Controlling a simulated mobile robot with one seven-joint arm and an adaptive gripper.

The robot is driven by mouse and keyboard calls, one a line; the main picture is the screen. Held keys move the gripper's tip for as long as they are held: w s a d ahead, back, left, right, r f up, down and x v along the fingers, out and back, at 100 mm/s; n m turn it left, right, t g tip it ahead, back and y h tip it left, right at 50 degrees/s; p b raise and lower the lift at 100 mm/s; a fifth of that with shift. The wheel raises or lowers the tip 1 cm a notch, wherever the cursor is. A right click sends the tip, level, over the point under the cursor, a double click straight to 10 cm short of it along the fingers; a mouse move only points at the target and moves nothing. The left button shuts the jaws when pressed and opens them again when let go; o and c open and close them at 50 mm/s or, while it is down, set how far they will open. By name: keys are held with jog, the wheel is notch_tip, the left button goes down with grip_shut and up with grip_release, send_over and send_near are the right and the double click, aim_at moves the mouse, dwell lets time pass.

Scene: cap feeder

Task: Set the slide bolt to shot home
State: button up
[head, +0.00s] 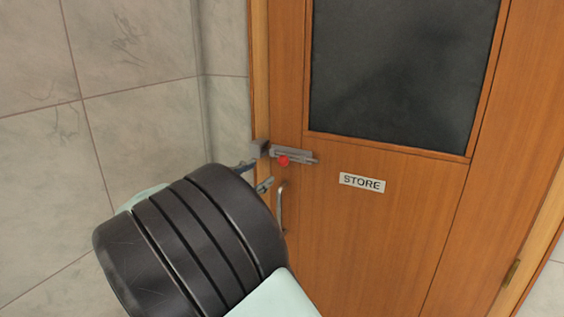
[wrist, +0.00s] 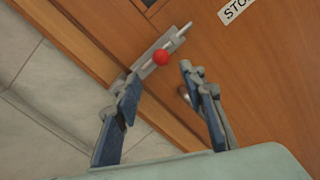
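The slide bolt (head: 293,156) is a grey metal bar and plate on the wooden door, with a red ball knob (head: 283,160). Its bar end pokes out at the plate's right, away from the frame. A grey keeper (head: 259,149) sits on the door frame to the left; I cannot tell whether the bar enters it. My gripper (head: 254,176) is open just below and left of the bolt. In the wrist view, the red knob (wrist: 161,58) lies just beyond and between the two spread fingertips (wrist: 160,76), apparently untouched. The left finger partly hides the keeper end.
A vertical metal pull handle (head: 282,207) is on the door below the bolt, close to my right finger. A STORE sign (head: 362,183) and a dark window panel (head: 400,70) are to the right. A tiled wall (head: 130,80) stands to the left.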

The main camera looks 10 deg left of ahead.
aim_at(280, 162)
jog(key=p+x, duration=0.1)
jog(key=x, duration=0.9)
jog(key=shift+p, duration=0.35)
grip_shut()
